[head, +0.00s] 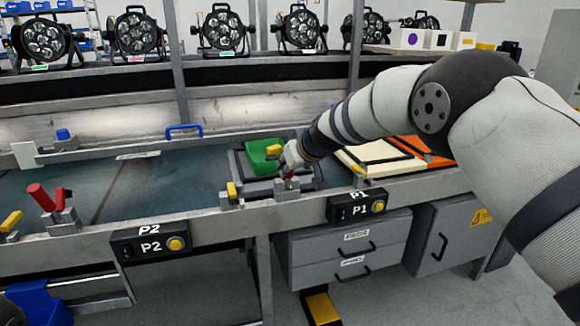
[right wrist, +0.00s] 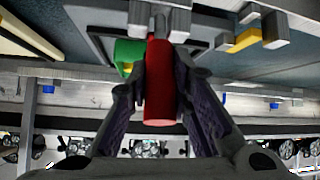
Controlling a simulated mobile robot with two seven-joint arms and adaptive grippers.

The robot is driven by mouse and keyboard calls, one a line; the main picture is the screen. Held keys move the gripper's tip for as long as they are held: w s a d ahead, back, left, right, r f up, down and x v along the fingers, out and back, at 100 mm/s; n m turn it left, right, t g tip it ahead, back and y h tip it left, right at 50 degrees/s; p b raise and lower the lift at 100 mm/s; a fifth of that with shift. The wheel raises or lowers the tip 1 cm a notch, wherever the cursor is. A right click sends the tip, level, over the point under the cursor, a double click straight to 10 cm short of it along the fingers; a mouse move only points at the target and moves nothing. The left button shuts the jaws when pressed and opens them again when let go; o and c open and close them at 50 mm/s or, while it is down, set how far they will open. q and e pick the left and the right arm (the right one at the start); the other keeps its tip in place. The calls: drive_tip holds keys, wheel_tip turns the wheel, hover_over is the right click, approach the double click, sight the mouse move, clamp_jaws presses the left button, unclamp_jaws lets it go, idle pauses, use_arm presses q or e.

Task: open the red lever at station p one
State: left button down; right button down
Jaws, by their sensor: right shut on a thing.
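The P1 station (head: 360,207) is at the middle right of the bench in the head view. My right gripper (head: 290,164) reaches down to it from the right. In the right wrist view, the red lever (right wrist: 160,85) sits between the two fingers of this gripper (right wrist: 163,112), which is shut on it. Its grey mount (right wrist: 160,18) shows at the top of that view. In the head view the gripper hides most of the lever. A green block (head: 262,157) stands in the grey fixture just behind it. My left gripper is not in view.
A second red lever (head: 41,197) stands at the P2 station (head: 150,242) on the left. A yellow-topped clamp (head: 232,191) sits left of my right gripper. A cream panel (head: 375,155) lies to the right. Stage lights (head: 222,30) line the back shelf.

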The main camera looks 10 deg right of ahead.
idle(0.3)
drive_tip(key=c, duration=1.4)
unclamp_jaws()
drive_tip(key=shift+f, duration=0.1)
drive_tip(key=shift+c, duration=0.2)
drive_tip(key=v, duration=1.2)
